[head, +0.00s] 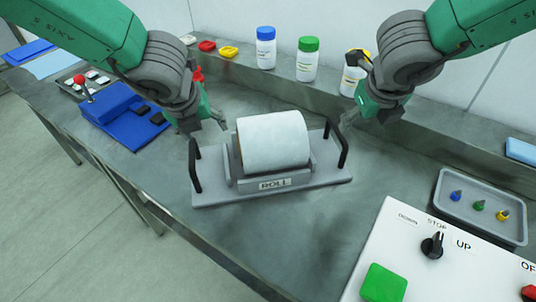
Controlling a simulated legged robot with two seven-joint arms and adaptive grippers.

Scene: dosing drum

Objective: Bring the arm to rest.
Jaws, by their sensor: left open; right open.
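My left arm comes in from the upper left. Its gripper (204,122) is open and empty, above the table just left of the white drum (273,142). My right arm comes in from the upper right. Its gripper (366,108) is open and empty, to the right of and behind the drum, in front of a bottle with a yellow cap (352,78). The drum lies on its side in a grey cradle labelled ROLL (275,184), with a black handle at each end. Neither gripper appears to touch the drum or the handles.
A blue-capped bottle (265,48) and a green-capped bottle (307,58) stand on the rear ledge. A blue box with a red-knobbed lever (118,112) is at left. A white control panel (440,262) and a grey tray (452,215) are at right. Bare table lies before the cradle.

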